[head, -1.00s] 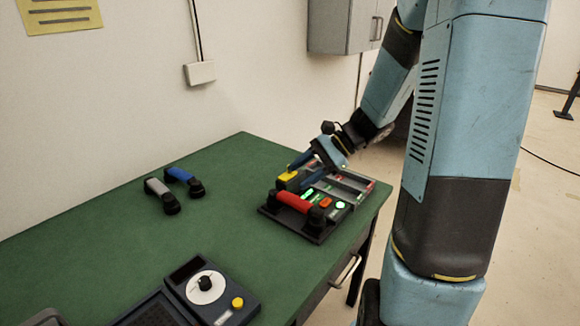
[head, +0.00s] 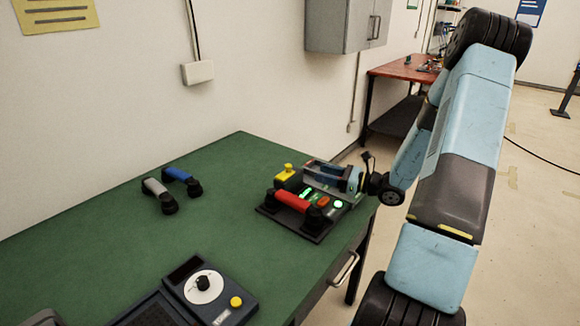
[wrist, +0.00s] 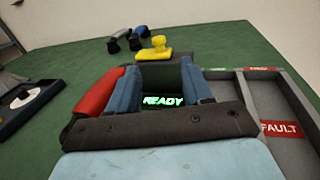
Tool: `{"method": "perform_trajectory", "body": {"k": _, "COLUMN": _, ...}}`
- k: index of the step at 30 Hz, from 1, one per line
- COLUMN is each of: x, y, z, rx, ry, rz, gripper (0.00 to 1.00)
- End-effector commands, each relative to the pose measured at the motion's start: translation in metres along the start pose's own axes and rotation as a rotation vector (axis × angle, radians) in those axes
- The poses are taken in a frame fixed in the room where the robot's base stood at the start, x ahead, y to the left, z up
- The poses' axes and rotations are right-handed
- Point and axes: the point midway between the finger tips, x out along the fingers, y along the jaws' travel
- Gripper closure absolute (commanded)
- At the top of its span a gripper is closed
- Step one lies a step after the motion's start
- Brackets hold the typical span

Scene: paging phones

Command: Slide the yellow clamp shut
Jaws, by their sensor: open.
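The yellow clamp (head: 286,173) sits at the back left end of the dark phone base (head: 316,238), behind the red handset (head: 293,201). In the wrist view the clamp (wrist: 154,48) lies just beyond my fingertips, with a raised knob on a flat yellow plate. My gripper (head: 308,172) is open and empty, low over the base, its fingers pointing toward the clamp. In the wrist view my gripper (wrist: 160,68) spans a lit green READY display (wrist: 164,101) seen between the fingers. Whether a finger touches the clamp cannot be told.
A grey tray with a FAULT label (wrist: 281,128) adjoins the base on the right. Blue (head: 181,178) and grey (head: 158,194) handsets lie on the green table (head: 110,245) to the left. A dial unit (head: 206,290) stands at the front. The table between them is clear.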

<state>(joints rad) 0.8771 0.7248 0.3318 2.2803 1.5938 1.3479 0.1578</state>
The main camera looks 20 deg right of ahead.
Motion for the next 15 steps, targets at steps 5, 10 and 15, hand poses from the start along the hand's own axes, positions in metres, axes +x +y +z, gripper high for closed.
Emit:
{"method": "perform_trajectory", "body": {"k": 5, "x": 0.023, "y": 0.001, "z": 0.001, "rx": -0.002, "ry": -0.001, "rz": 0.005, "gripper": 0.51}}
{"method": "perform_trajectory", "body": {"k": 10, "x": 0.053, "y": 0.001, "z": 0.001, "rx": -0.002, "ry": -0.001, "rz": 0.005, "gripper": 0.51}}
{"method": "perform_trajectory", "body": {"k": 15, "x": 0.083, "y": 0.002, "z": 0.000, "rx": -0.001, "ry": 0.000, "rz": 0.006, "gripper": 0.51}}
